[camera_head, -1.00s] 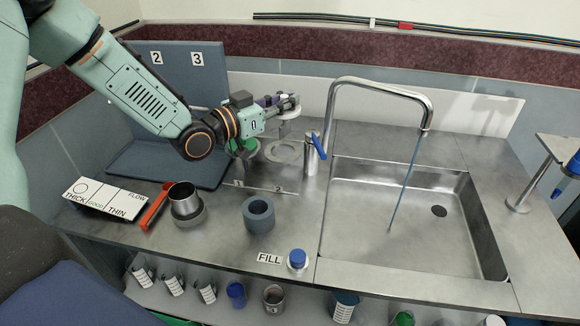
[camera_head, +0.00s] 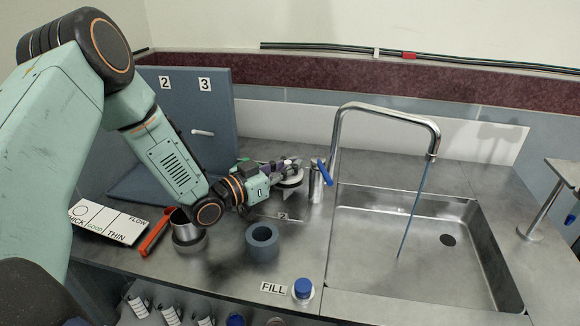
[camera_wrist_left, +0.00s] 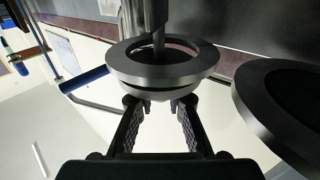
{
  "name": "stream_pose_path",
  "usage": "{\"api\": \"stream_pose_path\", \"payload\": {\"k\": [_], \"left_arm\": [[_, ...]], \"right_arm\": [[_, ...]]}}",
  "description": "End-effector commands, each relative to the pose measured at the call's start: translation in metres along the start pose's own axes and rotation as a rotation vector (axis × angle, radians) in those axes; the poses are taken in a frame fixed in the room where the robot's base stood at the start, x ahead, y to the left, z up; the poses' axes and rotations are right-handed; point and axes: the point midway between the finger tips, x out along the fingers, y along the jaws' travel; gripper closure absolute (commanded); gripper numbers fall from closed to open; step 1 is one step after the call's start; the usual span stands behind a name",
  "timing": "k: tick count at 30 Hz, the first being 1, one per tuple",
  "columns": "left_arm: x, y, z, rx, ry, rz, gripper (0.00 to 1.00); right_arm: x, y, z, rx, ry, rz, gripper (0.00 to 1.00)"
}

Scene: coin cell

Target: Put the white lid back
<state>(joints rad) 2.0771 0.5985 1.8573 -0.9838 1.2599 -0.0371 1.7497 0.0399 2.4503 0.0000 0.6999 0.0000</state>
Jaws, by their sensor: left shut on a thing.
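My left gripper (camera_head: 288,168) reaches over the back of the counter, just left of the tap's base, and is shut on a pale round piece, apparently the white lid (camera_head: 289,184). In the left wrist view, my fingertips (camera_wrist_left: 160,106) are close against the underside of a round grey-white rimmed piece (camera_wrist_left: 122,66). My right gripper is not in view.
The tap (camera_head: 342,130) with its blue lever stands close right of the gripper, beside the sink (camera_head: 400,260).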

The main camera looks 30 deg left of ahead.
Motion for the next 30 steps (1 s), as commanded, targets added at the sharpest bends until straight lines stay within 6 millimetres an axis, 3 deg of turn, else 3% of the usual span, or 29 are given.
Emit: {"api": "stream_pose_path", "payload": {"k": [6,7,16,26,30], "left_arm": [[0.001,-0.001,0.0,0.001,0.002,0.0,1.0],[0.001,-0.001,0.001,0.0,0.001,0.0,0.89],[0.001,-0.001,0.0,0.0,0.001,0.0,0.63],[0.001,-0.001,-0.002,0.0,0.001,0.0,0.63],[-0.009,-0.002,-0.003,-0.003,0.001,-0.003,0.63]], "right_arm": [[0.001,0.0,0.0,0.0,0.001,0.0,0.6],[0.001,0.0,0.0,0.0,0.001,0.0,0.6],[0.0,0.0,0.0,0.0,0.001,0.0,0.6],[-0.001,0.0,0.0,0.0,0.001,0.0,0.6],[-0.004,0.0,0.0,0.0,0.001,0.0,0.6]]}}
